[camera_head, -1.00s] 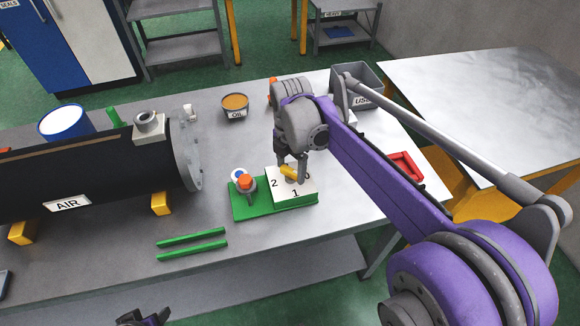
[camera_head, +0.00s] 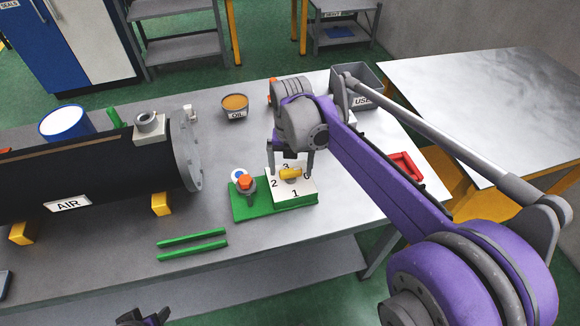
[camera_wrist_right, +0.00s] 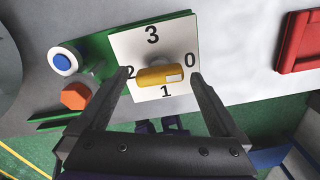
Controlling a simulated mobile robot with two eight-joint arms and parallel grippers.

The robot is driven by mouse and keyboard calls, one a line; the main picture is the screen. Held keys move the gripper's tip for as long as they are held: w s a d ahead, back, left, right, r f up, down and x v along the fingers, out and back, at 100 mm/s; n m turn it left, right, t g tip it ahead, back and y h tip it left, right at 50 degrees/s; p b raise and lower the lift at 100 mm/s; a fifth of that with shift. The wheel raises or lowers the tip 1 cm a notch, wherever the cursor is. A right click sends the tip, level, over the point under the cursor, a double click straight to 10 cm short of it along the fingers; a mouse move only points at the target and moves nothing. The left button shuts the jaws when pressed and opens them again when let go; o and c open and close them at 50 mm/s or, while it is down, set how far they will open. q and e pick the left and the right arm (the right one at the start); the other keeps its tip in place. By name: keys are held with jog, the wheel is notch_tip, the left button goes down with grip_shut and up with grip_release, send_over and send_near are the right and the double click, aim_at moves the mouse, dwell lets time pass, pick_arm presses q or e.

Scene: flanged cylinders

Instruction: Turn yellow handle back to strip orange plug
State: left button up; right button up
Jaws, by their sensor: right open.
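The yellow handle (camera_head: 290,174) sits on a white block (camera_head: 295,187) marked 0, 1, 2 and 3. In the right wrist view, the handle (camera_wrist_right: 160,75) lies crosswise between 2 and 0, its pale-patched end toward 0. My right gripper (camera_head: 294,164) is open and empty above the block; in the wrist view its fingers (camera_wrist_right: 160,77) are spread beyond both handle ends. The orange plug (camera_head: 246,183) stands on a grey fitting left of the block; it also shows in the wrist view (camera_wrist_right: 76,96). A dark piece, apparently my left gripper (camera_head: 145,318), shows at the bottom edge, its jaws unclear.
A green base (camera_head: 255,209) carries the block and plug, with a blue-and-white round part (camera_head: 239,175) behind the plug. Green rods (camera_head: 192,243) lie in front. The AIR cylinder (camera_head: 90,170) fills the left; an OIL bowl (camera_head: 235,105) and red tray (camera_head: 405,167) stand farther off.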

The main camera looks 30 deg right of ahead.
aim_at(291, 170)
jog(key=shift+r+p, duration=1.75)
jog(key=shift+r, duration=1.2)
pick_arm(q)
jog(key=r, duration=0.2)
jog(key=w+r, duration=0.1)
jog(key=r, duration=0.1)
jog(key=shift+w+r, duration=0.2)
jog(key=shift+r, duration=0.1)
pick_arm(e)
jog(key=shift+w, duration=0.1)
pick_arm(q)
jog(key=shift+s, duration=0.1)
pick_arm(e)
jog(key=shift+f, duration=0.1)
jog(key=shift+s+a+f+m, duration=0.15)
jog(key=shift+s+m, duration=0.15)
jog(key=shift+m, duration=0.2)
jog(key=shift+s+a+r+m, duration=0.15)
jog(key=shift+s+m, duration=0.1)
jog(key=shift+m, duration=0.25)
jog(key=s+a+f+m+t, duration=0.2)
jog(key=s+m, duration=0.5)
jog(key=m, duration=0.7)
jog(key=s+a+f+m+t, duration=0.3)
jog(key=s+f+m, duration=0.3)
jog(key=m, duration=0.7)
jog(key=shift+s+a+m, duration=0.4)
jog(key=shift+s+a, duration=0.15)
jog(key=shift+a, duration=0.05)
